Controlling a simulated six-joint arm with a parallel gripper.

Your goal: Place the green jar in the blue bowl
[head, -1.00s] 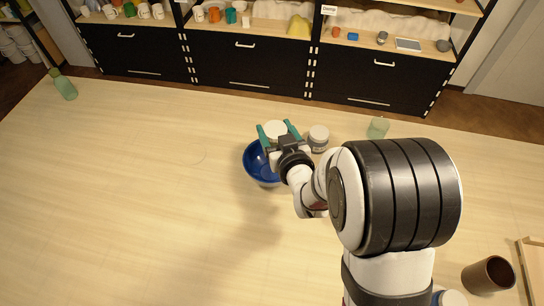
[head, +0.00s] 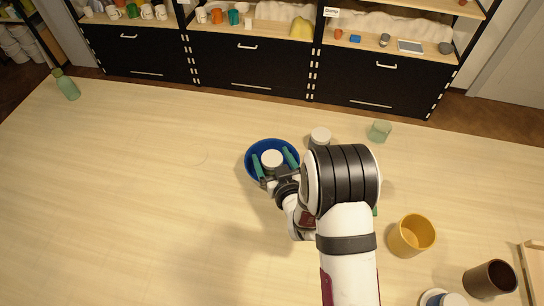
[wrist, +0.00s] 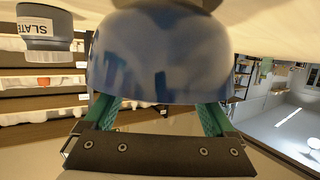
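The blue bowl (head: 249,172) stands on the table in the head view; its mottled blue outer wall (wrist: 160,65) fills the middle of the wrist view, upside down. A white-lidded jar (head: 272,158) sits inside it; only the lid shows, so I cannot tell its body colour. My gripper (head: 273,160) reaches into the bowl with its green fingers spread, one on each side of the jar, with small gaps beside the lid. In the wrist view the fingertips are hidden behind the bowl wall. A pale green, block-like container (head: 380,130) stands apart at the right.
Another white-lidded jar (head: 320,136) stands close right of the bowl; a jar labelled SLATE (wrist: 47,28) shows in the wrist view.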

